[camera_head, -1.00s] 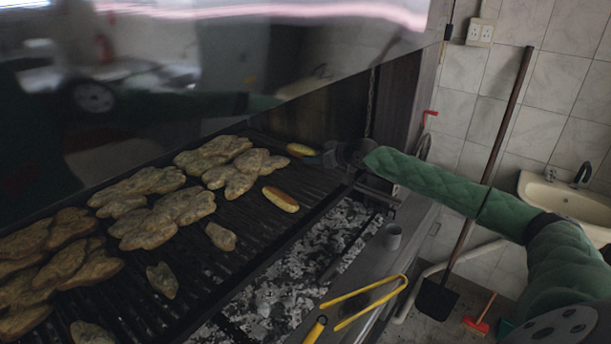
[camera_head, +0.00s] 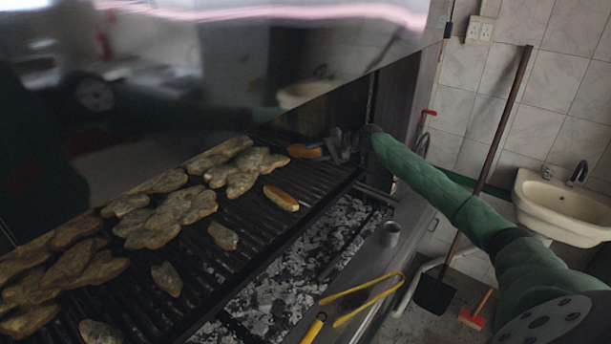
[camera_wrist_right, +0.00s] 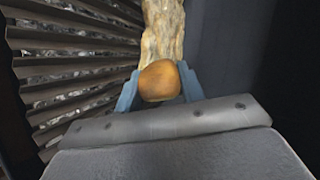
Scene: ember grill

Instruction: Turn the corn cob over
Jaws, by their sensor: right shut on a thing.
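The corn cob (camera_head: 303,151) is at the far right end of the grill grate, showing an orange-brown side. My right gripper (camera_head: 327,147) is shut on its right end. In the right wrist view the cob's rounded brown end (camera_wrist_right: 160,80) sits between the two blue fingers (camera_wrist_right: 157,90). I cannot tell whether the cob touches the grate. A second, similar yellow and brown piece (camera_head: 281,198) lies on the grate nearer the front, apart from the gripper. My left gripper is not in view.
Several pieces of meat (camera_head: 160,215) cover the grate (camera_head: 255,225) to the left of the cob. Glowing-grey coals (camera_head: 300,270) lie below the front edge. Yellow tongs (camera_head: 365,300) and a grey cup (camera_head: 390,234) are on the front ledge. A shiny hood (camera_head: 200,80) hangs low overhead.

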